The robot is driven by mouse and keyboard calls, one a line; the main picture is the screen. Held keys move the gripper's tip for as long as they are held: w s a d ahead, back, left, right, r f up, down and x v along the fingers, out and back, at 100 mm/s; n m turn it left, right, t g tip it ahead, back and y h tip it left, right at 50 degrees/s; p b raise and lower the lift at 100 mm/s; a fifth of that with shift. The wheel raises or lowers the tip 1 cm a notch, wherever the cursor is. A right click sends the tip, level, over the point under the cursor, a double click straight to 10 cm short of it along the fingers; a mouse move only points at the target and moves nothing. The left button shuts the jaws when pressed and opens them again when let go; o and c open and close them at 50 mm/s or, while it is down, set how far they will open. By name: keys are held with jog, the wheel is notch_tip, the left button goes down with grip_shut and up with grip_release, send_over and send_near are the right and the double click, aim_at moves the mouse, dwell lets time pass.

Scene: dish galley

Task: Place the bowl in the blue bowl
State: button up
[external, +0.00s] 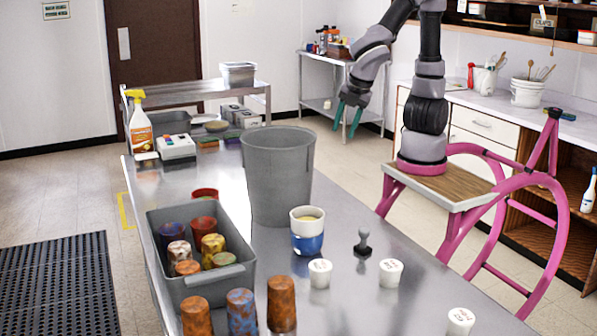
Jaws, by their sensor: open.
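A round vessel with a white upper part (307,222) and a blue lower part (307,243) stands upright on the metal table, right of the tall grey bin. Its inside looks pale yellow. I cannot tell whether it is a light bowl sitting in a blue bowl or one two-coloured piece. A shallow beige bowl (216,126) lies at the far end of the table. My gripper (344,132) has teal fingers, spread open and empty. It hangs beyond the table's far right edge, well away from both.
A tall grey bin (278,178) stands mid-table. A grey tub (235,283) of patterned cups is at front left, with more cups before it. Several white lidded pots (390,272) and a dark stamp-like object (363,242) stand at right.

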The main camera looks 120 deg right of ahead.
jog(key=s+d+r+m+t+y, duration=0.2)
jog(key=s+r+m+t+y, duration=0.3)
jog(key=s+r+m, duration=0.6)
jog(key=shift+d+r+m+t+y, duration=0.4)
jog(key=shift+m, duration=0.4)
